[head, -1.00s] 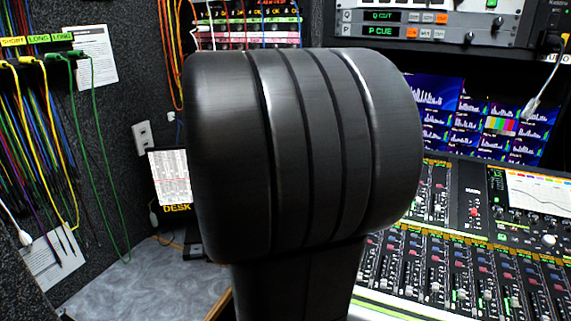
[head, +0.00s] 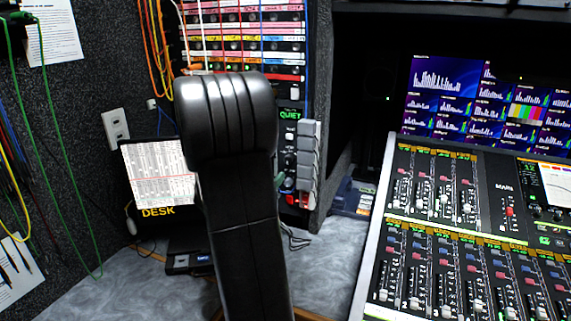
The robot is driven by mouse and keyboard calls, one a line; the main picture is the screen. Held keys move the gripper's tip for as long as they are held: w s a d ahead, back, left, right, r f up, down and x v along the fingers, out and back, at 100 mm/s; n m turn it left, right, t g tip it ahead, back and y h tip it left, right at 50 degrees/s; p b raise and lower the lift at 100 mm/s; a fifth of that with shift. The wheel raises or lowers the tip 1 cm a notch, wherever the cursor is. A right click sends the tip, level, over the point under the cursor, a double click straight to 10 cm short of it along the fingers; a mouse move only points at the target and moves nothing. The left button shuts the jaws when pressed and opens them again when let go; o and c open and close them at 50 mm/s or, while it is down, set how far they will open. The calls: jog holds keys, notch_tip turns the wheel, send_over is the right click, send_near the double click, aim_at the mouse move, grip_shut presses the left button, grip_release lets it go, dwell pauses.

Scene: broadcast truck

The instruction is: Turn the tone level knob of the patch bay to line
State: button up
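The patch bay (head: 286,42) stands at the back centre in the head view, with pink, white and yellow label strips and rows of jacks. Coloured cords hang across its front. Below it is a narrow panel with a green "QUIET" display (head: 290,114) and small dark controls. I cannot make out which control is the tone level knob or where it points. My gripper cannot be made out.
A mixing console (head: 440,220) fills the right, with monitors (head: 470,100) behind it. A "DESK" sheet (head: 158,172) stands left of my arm. A grey ribbed piece (head: 309,150) is beside the narrow panel. Green cords hang at left. Some grey desktop (head: 330,255) is clear.

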aim_at(287, 161)
jog(key=x, duration=1.2)
jog(key=c, duration=1)
